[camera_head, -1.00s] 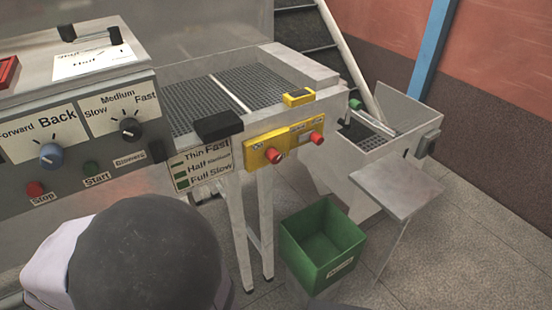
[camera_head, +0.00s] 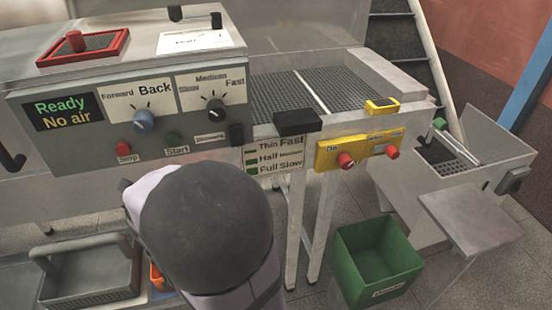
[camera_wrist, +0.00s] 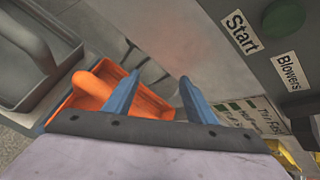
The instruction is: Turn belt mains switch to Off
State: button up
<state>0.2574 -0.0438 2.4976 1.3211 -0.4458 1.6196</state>
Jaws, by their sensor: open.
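The yellow switch panel (camera_head: 372,149) is on the front of the belt frame in the head view, with a red knob (camera_head: 346,161) at its left and another red knob (camera_head: 392,152) at its right. An "On" label sits by the left knob. I cannot read which knob is the belt mains switch. My gripper (camera_wrist: 156,62) shows in the wrist view with two blue fingers apart and nothing between them. It is below the control box's Start and Blowers labels, beside an orange tray. In the head view my own arm hides the fingers.
The grey control box (camera_head: 60,148) with dials and a "Ready, No air" display stands left of the panel. The orange tray (camera_wrist: 85,98) and a grey basket (camera_head: 88,278) lie low at the left. A green bin (camera_head: 368,285) stands on the floor below the panel.

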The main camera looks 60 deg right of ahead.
jog(key=s+d+f+m+g+h+b, duration=0.1)
jog(key=s+d+g+h, duration=0.1)
jog(key=d, duration=0.3)
jog(key=s+d+f+g+h+b, duration=0.1)
jog(key=s+d+h, duration=0.15)
jog(key=d, duration=0.35)
jog(key=m+g+h+b, duration=0.3)
jog(key=g+h+b, duration=0.3)
jog(key=g, duration=0.7)
send_near(346, 163)
jog(key=s+d+r, duration=0.2)
jog(key=s, duration=0.1)
jog(key=shift+s+d+f+n+t+h+p, duration=0.1)
jog(key=shift+s+d+f+n+t+p, duration=0.25)
jog(key=shift+d, duration=1.05)
jog(key=shift+s+d+f+n+t+h+p, duration=0.15)
jog(key=shift+d+n+p, duration=0.45)
jog(key=shift+d, duration=0.85)
jog(key=shift+s+d+f+n+t+h+p, duration=0.1)
jog(key=shift+d+f+n+t+p, duration=0.3)
jog(key=shift+d, duration=1)
jog(key=shift+r, duration=0.1)
jog(key=shift+c, duration=0.2)
jog(key=c, duration=1)
